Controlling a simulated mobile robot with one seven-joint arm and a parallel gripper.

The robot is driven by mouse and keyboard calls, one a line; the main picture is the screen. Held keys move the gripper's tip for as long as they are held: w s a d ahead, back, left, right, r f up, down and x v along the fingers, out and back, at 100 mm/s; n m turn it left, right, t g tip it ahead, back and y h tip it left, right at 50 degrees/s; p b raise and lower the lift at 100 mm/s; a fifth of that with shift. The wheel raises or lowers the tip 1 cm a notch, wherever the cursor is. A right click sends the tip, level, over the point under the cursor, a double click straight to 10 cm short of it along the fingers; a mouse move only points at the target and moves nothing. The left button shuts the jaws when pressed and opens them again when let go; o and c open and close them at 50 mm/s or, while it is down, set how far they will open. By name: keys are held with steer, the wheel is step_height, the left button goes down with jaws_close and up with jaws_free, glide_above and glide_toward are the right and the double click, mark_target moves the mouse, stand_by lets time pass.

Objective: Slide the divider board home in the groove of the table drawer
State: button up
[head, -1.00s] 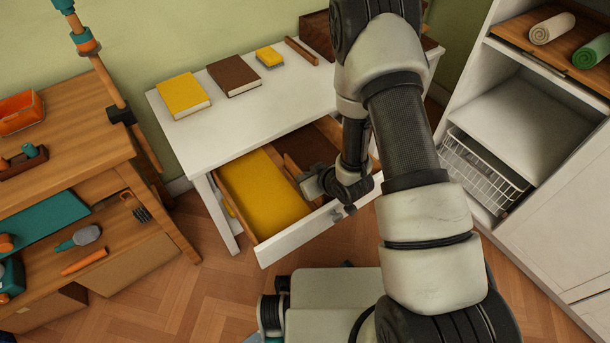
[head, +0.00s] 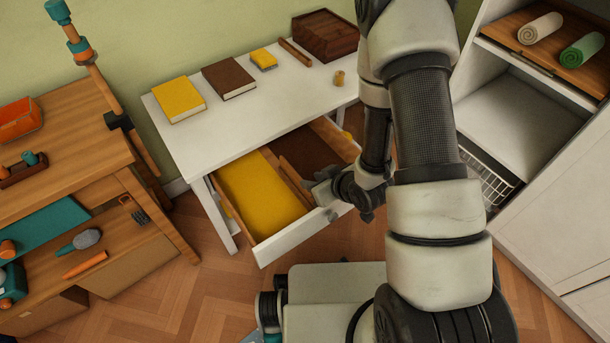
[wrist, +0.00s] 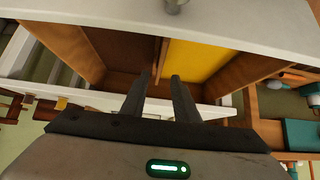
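The table drawer (head: 287,242) stands pulled out under the white table (head: 225,120). It has a yellow-floored compartment (head: 255,190) on the left and a dark brown one (head: 303,150) on the right. The thin wooden divider board (head: 284,176) stands between them. My gripper (head: 322,194) hangs over the drawer near its front panel. In the wrist view my gripper (wrist: 160,76) is open, and the divider board (wrist: 158,52) shows in the gap between the fingertips, seemingly apart from them. The groove is not discernible, so I cannot tell how deep the board sits.
A wooden workbench (head: 85,130) stands left, a white shelf unit (head: 545,190) right.

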steer(key=p+v, duration=0.6)
steer(key=v, duration=0.2)
steer(key=shift+s+d, duration=0.1)
stand_by(0.4)
